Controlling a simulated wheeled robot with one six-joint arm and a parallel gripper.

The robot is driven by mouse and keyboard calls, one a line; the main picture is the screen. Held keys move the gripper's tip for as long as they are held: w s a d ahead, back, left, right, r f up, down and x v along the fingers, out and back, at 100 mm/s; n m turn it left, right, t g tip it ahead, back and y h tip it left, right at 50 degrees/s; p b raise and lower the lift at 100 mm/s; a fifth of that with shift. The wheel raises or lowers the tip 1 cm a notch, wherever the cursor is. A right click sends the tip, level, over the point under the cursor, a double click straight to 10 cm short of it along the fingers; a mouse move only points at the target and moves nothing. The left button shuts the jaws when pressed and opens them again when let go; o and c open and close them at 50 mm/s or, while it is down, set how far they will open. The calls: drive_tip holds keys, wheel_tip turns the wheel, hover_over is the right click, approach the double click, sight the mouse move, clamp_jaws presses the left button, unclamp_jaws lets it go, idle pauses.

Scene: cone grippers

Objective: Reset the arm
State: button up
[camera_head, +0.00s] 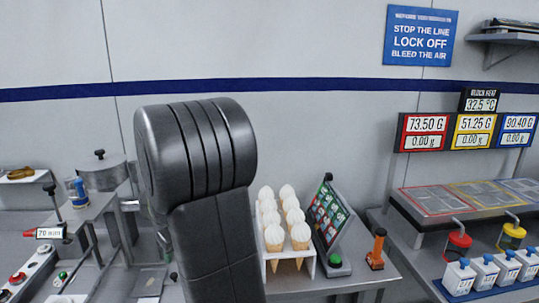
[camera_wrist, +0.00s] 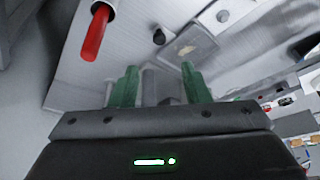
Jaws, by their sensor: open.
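My gripper (camera_wrist: 158,88) shows in the wrist view with two green fingers spread apart and nothing between them. It is open and empty. In the head view my dark arm rises large in the middle, and the gripper itself does not show there. The arm hides part of the bench and wall behind it.
A white rack of ice cream cones (camera_head: 285,228) stands right of my arm, next to a tilted screen (camera_head: 328,220). Scales with displays (camera_head: 474,125) and bottles (camera_head: 490,270) are at far right. A metal pot (camera_head: 100,175) is at left.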

drive_tip(key=p+x, duration=0.1)
drive_tip(key=x, duration=1.1)
drive_tip(key=shift+a+r+p, duration=0.1)
drive_tip(key=shift+a+p, duration=0.05)
drive_tip(key=shift+p, duration=0.15)
drive_tip(key=a+p, duration=0.2)
drive_tip(key=a, duration=0.2)
drive_tip(key=s+a+p, duration=0.1)
drive_tip(key=a+p, duration=0.1)
drive_tip(key=a, duration=0.3)
drive_tip(key=a+p, duration=0.2)
drive_tip(key=a, duration=0.2)
drive_tip(key=shift+s+a+r, duration=0.2)
drive_tip(key=shift+s, duration=0.1)
drive_tip(key=shift+a+r, duration=0.25)
drive_tip(key=b+v, duration=0.2)
drive_tip(key=v, duration=1.1)
drive_tip(key=shift+b, duration=0.35)
drive_tip(key=shift+d, duration=0.1)
drive_tip(key=shift+f, duration=0.1)
